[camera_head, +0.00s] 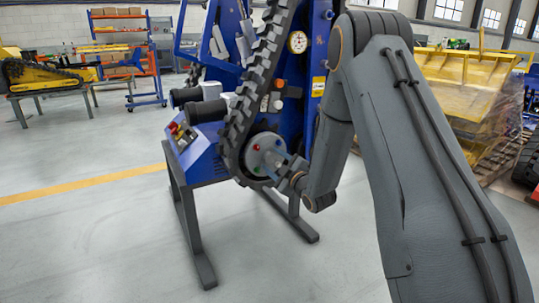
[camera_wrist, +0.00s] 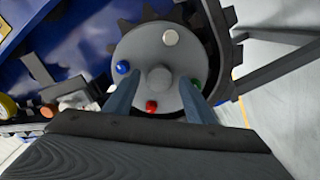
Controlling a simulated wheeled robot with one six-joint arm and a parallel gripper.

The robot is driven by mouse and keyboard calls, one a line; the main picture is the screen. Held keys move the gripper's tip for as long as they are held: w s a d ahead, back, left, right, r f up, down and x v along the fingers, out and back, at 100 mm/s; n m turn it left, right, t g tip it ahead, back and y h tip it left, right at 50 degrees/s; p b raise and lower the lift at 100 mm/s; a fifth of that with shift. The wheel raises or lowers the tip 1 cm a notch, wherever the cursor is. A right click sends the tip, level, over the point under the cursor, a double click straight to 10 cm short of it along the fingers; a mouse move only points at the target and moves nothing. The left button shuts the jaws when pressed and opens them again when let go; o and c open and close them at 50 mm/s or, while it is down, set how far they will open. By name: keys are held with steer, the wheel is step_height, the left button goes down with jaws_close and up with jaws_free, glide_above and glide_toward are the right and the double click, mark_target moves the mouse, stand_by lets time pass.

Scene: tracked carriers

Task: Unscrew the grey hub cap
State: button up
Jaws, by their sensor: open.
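A round grey hub disc (camera_wrist: 140,45) sits at the lower end of the tracked carrier's track; it also shows in the head view (camera_head: 256,164). A plain grey round cap (camera_wrist: 160,78) stands at its centre. Around it are a pale grey-white cap (camera_wrist: 170,37), a blue cap (camera_wrist: 122,67), a red cap (camera_wrist: 151,106) and a green cap (camera_wrist: 196,84). My gripper (camera_wrist: 159,80) is open in front of the disc. In the wrist view the central cap appears between its fingertips; contact cannot be told. My right finger partly covers the green cap.
The black toothed track (camera_head: 232,125) curves around the hub. The blue carrier body (camera_head: 203,163) rests on a dark stand (camera_head: 185,235). A yellow machine (camera_head: 465,85) stands at the right. The grey floor in front is clear.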

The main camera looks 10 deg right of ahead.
steer(key=m+p, duration=0.2)
steer(key=m, duration=0.3)
steer(key=shift+r+m+p, duration=0.1)
steer(key=shift+m+p, duration=0.2)
steer(key=shift+p, duration=0.05)
steer(key=m+p, duration=0.1)
steer(key=m, duration=0.3)
steer(key=shift+m+p, duration=0.3)
steer(key=shift+p, duration=0.1)
steer(key=c, duration=0.8)
steer(key=n, duration=0.4)
steer(key=shift+c, duration=0.2)
steer(key=n, duration=0.4)
steer(key=shift+n, duration=0.9)
